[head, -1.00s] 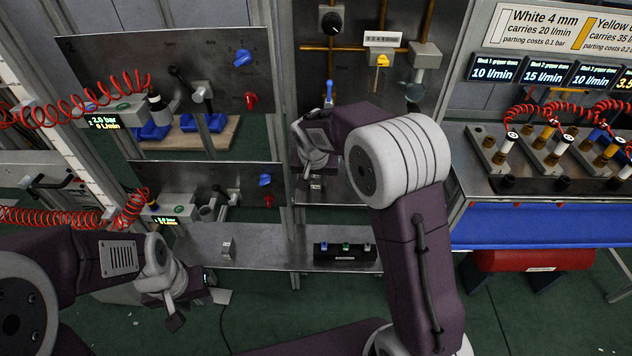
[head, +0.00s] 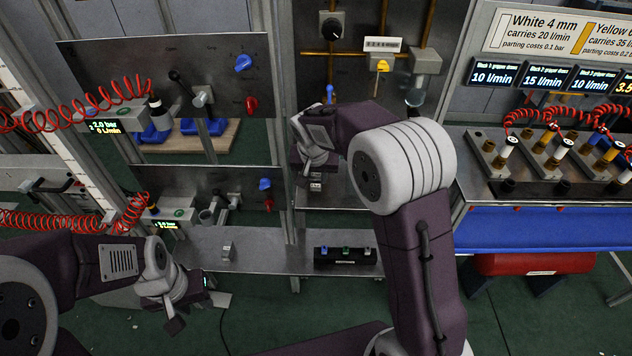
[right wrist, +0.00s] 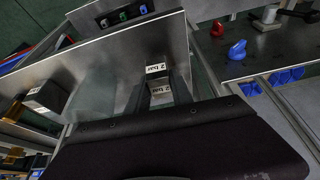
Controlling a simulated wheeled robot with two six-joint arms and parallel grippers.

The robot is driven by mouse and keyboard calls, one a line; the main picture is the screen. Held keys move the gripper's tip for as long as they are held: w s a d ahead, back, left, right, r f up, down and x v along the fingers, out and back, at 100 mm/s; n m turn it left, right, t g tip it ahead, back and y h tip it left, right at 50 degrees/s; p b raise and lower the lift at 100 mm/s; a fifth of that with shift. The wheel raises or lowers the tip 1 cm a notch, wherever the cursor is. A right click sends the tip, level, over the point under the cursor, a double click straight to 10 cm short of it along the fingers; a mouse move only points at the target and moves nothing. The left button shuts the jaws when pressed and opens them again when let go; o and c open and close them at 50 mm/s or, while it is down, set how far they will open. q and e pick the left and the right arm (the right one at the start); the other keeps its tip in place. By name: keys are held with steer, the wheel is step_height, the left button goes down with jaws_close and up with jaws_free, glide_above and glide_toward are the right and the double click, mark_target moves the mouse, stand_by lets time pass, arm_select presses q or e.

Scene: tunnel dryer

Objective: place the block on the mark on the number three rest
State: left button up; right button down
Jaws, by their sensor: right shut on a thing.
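My right gripper (head: 314,172) is at the lower steel panel in the middle of the head view. In the right wrist view its dark fingers (right wrist: 162,98) are shut on a small grey block (right wrist: 159,90) labelled "2 bar". A second "2 bar" label (right wrist: 156,69) shows just beyond it; I cannot tell whether it is on the same block. Contact with the steel surface (right wrist: 120,80) below is unclear. My left gripper (head: 188,300) hangs low at the left, away from the blocks; its finger opening is unclear. I cannot identify the number three rest or its mark.
Another small metal block (head: 227,250) stands on the lower left shelf (head: 270,258). A black box with coloured buttons (head: 345,254) stands to its right. Red coiled hoses (head: 75,108) hang at the left. A valve bench (head: 540,170) stands at the right.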

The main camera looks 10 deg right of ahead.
mark_target(316, 175)
step_height(316, 175, up, 7)
steer(key=shift+r+p, duration=0.2)
steer(key=shift+p, duration=0.35)
steer(key=shift+r, duration=0.2)
steer(key=shift+d, duration=0.1)
